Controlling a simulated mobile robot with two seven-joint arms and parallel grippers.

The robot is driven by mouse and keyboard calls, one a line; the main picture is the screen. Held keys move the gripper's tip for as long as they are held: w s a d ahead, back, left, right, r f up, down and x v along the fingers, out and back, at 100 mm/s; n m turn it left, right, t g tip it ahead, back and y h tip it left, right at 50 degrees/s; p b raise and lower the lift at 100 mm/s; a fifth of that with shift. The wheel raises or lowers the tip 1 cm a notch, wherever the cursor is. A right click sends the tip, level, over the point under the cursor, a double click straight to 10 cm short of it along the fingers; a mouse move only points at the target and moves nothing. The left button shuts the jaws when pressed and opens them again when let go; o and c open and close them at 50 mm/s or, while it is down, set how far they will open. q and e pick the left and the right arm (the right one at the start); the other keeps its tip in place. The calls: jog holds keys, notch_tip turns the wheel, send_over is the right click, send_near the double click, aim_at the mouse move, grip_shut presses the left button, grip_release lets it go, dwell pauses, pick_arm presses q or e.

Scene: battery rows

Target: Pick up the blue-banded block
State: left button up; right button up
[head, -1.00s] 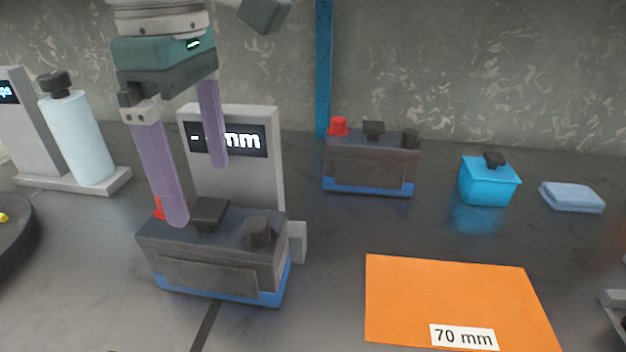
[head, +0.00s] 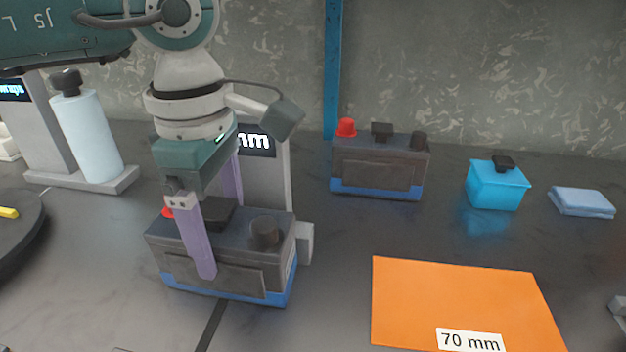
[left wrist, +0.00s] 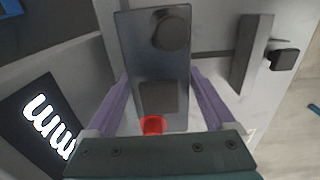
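The front blue-banded block (head: 225,270) is dark grey with a blue band around its base, a dark handle (head: 218,212) and a round black cap on top. Its red cap is partly hidden. My left gripper (head: 219,230) is open and points down over it, one purple finger before its front face, the other behind. In the left wrist view, the block (left wrist: 158,65) lies between the spread fingers (left wrist: 160,103), with slight gaps visible beside it. A second, similar blue-banded block (head: 375,165) stands farther back. My right gripper is out of view.
A grey gauge with an "mm" display (head: 256,142) stands close behind the front block. An orange mat (head: 455,300) marked "70 mm", a cyan box (head: 497,188) and a folded blue cloth (head: 582,202) lie right. A white bottle (head: 88,140) stands left.

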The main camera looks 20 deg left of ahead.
pick_arm(q)
grip_shut()
jog(key=shift+d+r, duration=0.1)
jog(key=shift+r, duration=0.05)
dwell(0.4)
jog(key=shift+r, duration=0.15)
